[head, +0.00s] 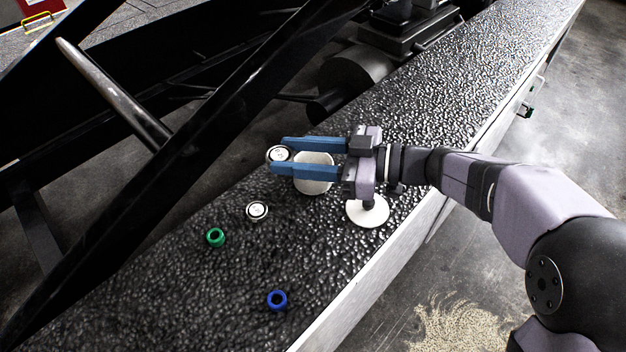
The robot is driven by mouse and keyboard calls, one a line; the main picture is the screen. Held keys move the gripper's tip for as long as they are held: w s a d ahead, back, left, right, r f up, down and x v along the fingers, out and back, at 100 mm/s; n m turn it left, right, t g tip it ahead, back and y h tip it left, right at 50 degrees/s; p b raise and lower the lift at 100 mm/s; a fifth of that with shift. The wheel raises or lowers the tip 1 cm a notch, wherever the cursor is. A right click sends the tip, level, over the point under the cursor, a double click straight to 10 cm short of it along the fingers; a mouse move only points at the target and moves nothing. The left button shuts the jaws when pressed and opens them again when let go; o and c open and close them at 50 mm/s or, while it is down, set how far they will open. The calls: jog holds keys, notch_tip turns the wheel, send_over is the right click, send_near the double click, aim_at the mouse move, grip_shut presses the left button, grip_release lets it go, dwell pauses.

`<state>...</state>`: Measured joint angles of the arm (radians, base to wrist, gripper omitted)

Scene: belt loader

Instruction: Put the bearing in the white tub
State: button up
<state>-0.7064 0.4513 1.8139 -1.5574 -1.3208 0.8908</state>
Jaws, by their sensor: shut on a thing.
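My gripper (279,155) reaches in from the right with its two blue fingers pointing left. It is shut on a round silver bearing (278,154) at the fingertips. The white tub (314,186) stands under the fingers, partly hidden by them. The held bearing shows just left of the tub's rim in the picture; its height above the surface is hard to tell. A second silver, bearing-like ring (257,211) lies on the dark textured surface, below and left of the tub.
A green ring (215,237) and a blue ring (277,300) lie on the dark textured surface (330,260). Black beams (190,130) cross the left side. The surface's lower part has free room.

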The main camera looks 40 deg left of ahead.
jog(key=w+a+f+m+t+y, duration=0.1)
jog(key=w+a+m+t+y, duration=0.15)
jog(key=w+m+t, duration=0.6)
jog(key=shift+w+f+n+g+h+b, duration=0.1)
jog(key=shift+w+f+n+g, duration=0.35)
jog(key=shift+f, duration=1.3)
jog(key=shift+w+f+n+g+h+b, duration=0.15)
jog(key=shift+f+n, duration=0.5)
jog(key=shift+f, duration=1.05)
jog(key=shift+w+f+n+g+b, duration=0.15)
jog(key=shift+w+f+n, duration=0.35)
jog(key=shift+f, duration=1.25)
jog(key=shift+s+f, duration=0.1)
jog(key=shift+f, duration=0.5)
jog(key=o, duration=1.1)
jog(key=shift+r, duration=0.1)
jog(key=shift+r, duration=0.3)
jog(key=d, duration=0.4)
jog(key=d+r, duration=0.1)
jog(key=d, duration=0.3)
jog(key=d+r, duration=0.1)
jog(key=d, duration=0.3)
jog(key=shift+w+r, duration=0.1)
jog(key=shift+w, duration=0.2)
